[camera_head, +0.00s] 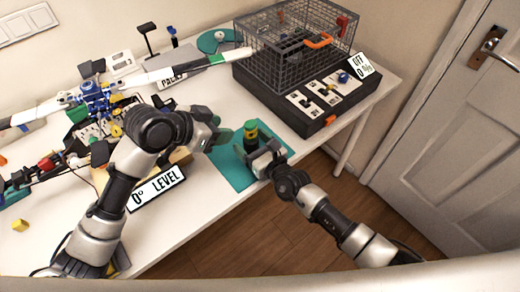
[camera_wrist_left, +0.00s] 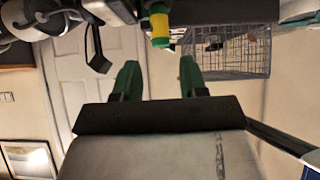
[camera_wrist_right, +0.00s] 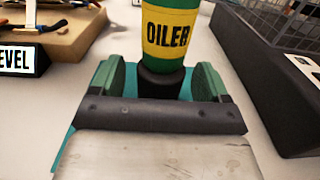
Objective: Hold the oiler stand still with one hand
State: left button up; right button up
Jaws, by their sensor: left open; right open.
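The oiler (camera_head: 251,131) is a small green bottle with a yellow band, and it stands upright near the front right of the table on a teal mat (camera_head: 229,172). In the right wrist view the oiler (camera_wrist_right: 170,32) reads "OILER" and sits in a dark round stand (camera_wrist_right: 161,84). My right gripper (camera_wrist_right: 158,82) is open, with its green fingers on either side of the stand; I cannot tell whether they touch it. My left gripper (camera_head: 228,138) is open and empty, just left of the oiler. The oiler also shows beyond the fingers in the left wrist view (camera_wrist_left: 160,25).
A wire cage (camera_head: 295,45) on a black box with switches (camera_head: 325,98) stands behind and right of the oiler. A "0° LEVEL" sign (camera_head: 157,189) and a rotor assembly (camera_head: 93,95) lie to the left. The table's front edge is close to the mat.

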jog(key=shift+w+a, duration=0.15)
jog(key=shift+w, duration=0.05)
jog(key=shift+c, duration=0.2)
jog(key=c, duration=0.9)
pick_arm(q)
jog(key=shift+o, duration=1)
pick_arm(e)
jog(key=shift+c, duration=0.4)
pick_arm(q)
jog(key=shift+o, duration=0.6)
jog(key=shift+w+d+r, duration=0.1)
jog(key=shift+w+d, duration=0.05)
jog(key=g+y, duration=0.3)
jog(key=y, duration=0.2)
send_near(249, 124)
jog(key=x, duration=1)
jog(key=shift+d+f, duration=0.15)
jog(key=shift+f, duration=0.2)
